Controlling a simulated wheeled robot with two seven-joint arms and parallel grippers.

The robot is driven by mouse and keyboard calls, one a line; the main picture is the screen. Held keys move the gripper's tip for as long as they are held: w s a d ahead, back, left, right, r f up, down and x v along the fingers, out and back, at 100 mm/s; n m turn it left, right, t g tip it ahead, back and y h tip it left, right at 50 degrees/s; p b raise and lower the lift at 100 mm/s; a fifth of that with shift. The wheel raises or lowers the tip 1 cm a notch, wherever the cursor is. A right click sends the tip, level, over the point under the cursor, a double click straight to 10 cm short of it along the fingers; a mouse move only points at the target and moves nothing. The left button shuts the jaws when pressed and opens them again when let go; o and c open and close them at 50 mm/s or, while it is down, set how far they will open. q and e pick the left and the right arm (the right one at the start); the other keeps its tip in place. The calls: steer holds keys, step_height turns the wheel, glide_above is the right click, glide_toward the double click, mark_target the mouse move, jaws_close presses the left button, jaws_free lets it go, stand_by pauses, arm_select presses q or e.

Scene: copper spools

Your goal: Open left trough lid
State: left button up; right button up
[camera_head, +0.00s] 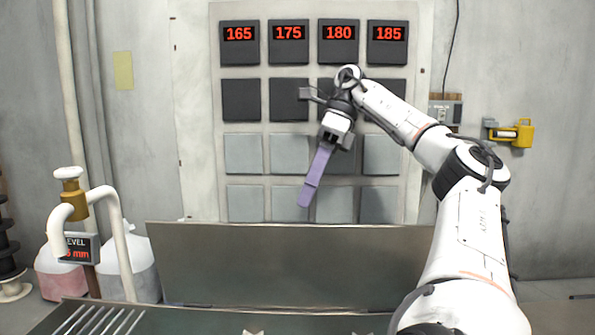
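A wide, upright metal panel (290,265) stands behind the bench at the bottom of the head view. I cannot tell whether it is a trough lid or a back wall. No separate left trough lid can be clearly made out. My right gripper (304,203) hangs from my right arm, high in front of the wall panel and above the metal panel's upper edge, apart from it. Its long lavender part points down and slightly left, seen edge-on, so its opening cannot be judged. Nothing is seen held. My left gripper is not in view.
A wall board (210,90) carries dark and grey squares with red number displays. At left are a white bent pipe (123,240), a level display (78,248), jugs (128,270) and a slatted grate (98,321). A yellow device (525,133) hangs at right.

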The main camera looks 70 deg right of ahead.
steer(key=shift+v, duration=2.3)
